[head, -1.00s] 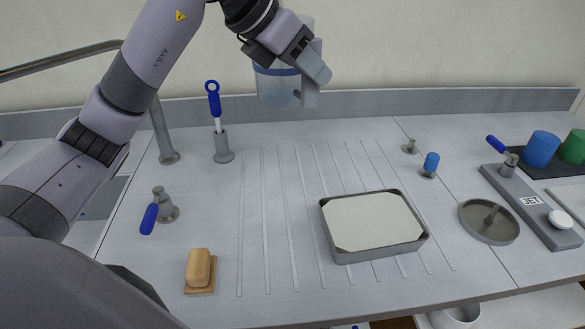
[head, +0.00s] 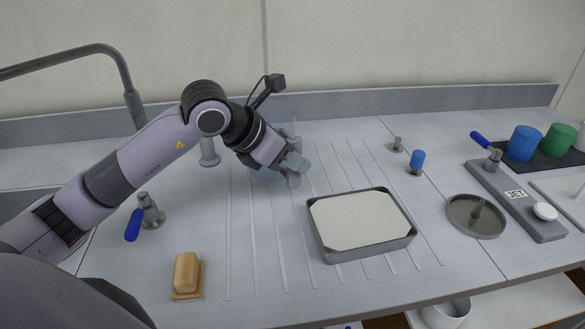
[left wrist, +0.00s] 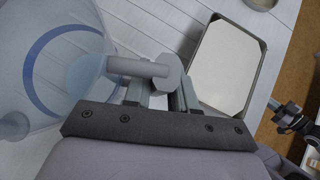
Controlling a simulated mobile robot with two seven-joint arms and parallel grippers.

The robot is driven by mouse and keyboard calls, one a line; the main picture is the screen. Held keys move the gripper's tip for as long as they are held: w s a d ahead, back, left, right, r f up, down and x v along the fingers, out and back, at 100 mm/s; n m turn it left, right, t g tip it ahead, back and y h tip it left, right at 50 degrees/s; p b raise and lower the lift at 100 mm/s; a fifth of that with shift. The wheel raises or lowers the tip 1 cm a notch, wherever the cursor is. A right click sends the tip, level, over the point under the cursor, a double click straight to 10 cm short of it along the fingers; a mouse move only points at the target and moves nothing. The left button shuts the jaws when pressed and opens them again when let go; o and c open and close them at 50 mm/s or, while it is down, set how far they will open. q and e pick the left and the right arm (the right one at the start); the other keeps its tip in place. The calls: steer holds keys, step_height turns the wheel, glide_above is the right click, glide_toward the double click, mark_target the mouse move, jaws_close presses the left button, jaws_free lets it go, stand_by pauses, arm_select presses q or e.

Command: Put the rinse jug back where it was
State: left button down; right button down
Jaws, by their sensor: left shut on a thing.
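The rinse jug (head: 288,130) is a clear, bluish vessel. In the head view it is mostly hidden behind my left gripper (head: 294,168), over the back of the ribbed draining board. In the left wrist view the jug (left wrist: 50,85) fills the left side, with a blue band round it and its handle (left wrist: 140,67) reaching towards the fingers. My left gripper is shut on that handle. I cannot tell whether the jug's base touches the board.
A metal tray with a pale sheet (head: 362,222) lies right of the gripper. A soap block (head: 186,273) and a blue-handled tap (head: 150,212) are at the left. A grey holder (head: 209,152) stands behind my arm. The ribbed board (head: 262,235) is clear in front.

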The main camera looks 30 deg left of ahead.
arm_select(q)
steer(key=shift+f, duration=1.3)
steer(key=shift+f, duration=0.2)
steer(key=c, duration=0.9)
jaws_free()
steer(key=shift+r, duration=0.1)
steer(key=shift+r, duration=0.25)
steer(key=b+v, duration=0.1)
steer(key=v, duration=1.1)
